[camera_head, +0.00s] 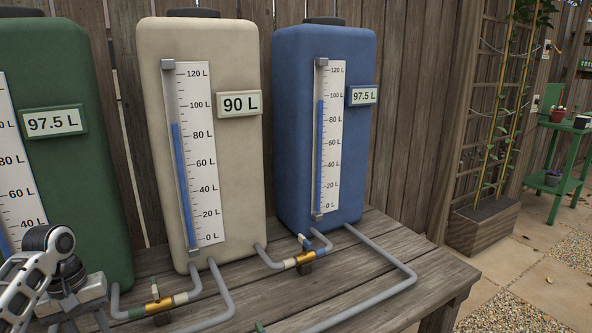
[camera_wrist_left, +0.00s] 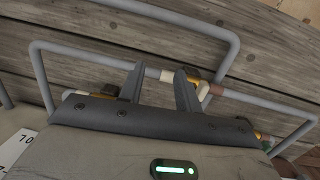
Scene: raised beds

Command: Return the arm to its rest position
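My left arm (camera_head: 45,275) shows in the lower left corner of the head view, in front of the green tank; its fingertips cannot be made out there. In the left wrist view my left gripper (camera_wrist_left: 160,72) has its two dark fingers apart, with nothing held between them. A grey pipe with cream, brass and brown fittings runs behind the finger gap; how far away it is I cannot tell. My right arm and right gripper are in neither view.
A green tank (camera_head: 70,155), a cream tank (camera_head: 240,160) and a blue tank (camera_head: 290,120) stand on a wooden bench (camera_head: 400,240). Grey pipes and brass valves (camera_head: 305,257) run along its front. A planter (camera_head: 483,225) and green stand (camera_head: 570,150) are at right.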

